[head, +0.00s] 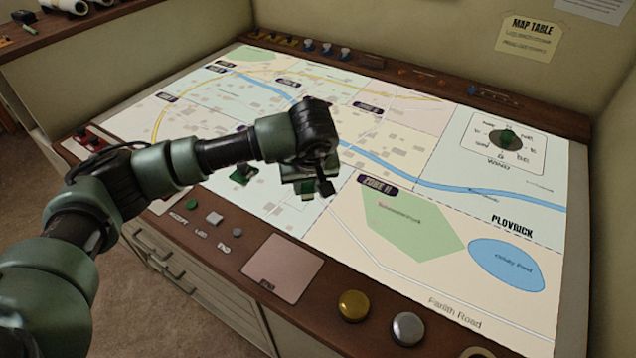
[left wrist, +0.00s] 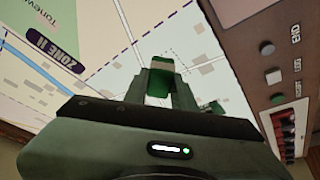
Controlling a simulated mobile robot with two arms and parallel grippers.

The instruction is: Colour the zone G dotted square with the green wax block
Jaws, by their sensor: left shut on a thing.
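My left gripper (head: 308,190) is over the middle of the map table (head: 330,235), pointing down. It is shut on a small green block, which I take as the green wax block (left wrist: 158,84); it shows between the fingers in the left wrist view. I cannot tell whether the block touches the map. A dark label reading like "Zone H" (head: 377,185) lies right of the gripper and also shows in the left wrist view (left wrist: 57,52). My right gripper is not in view.
A small green piece (head: 243,172) stands on the map left of the gripper. The wooden front rail carries a pinkish pad (head: 283,268), a gold button (head: 353,305) and a silver button (head: 408,328). A wind dial (head: 507,138) is at the back right. The right map area is clear.

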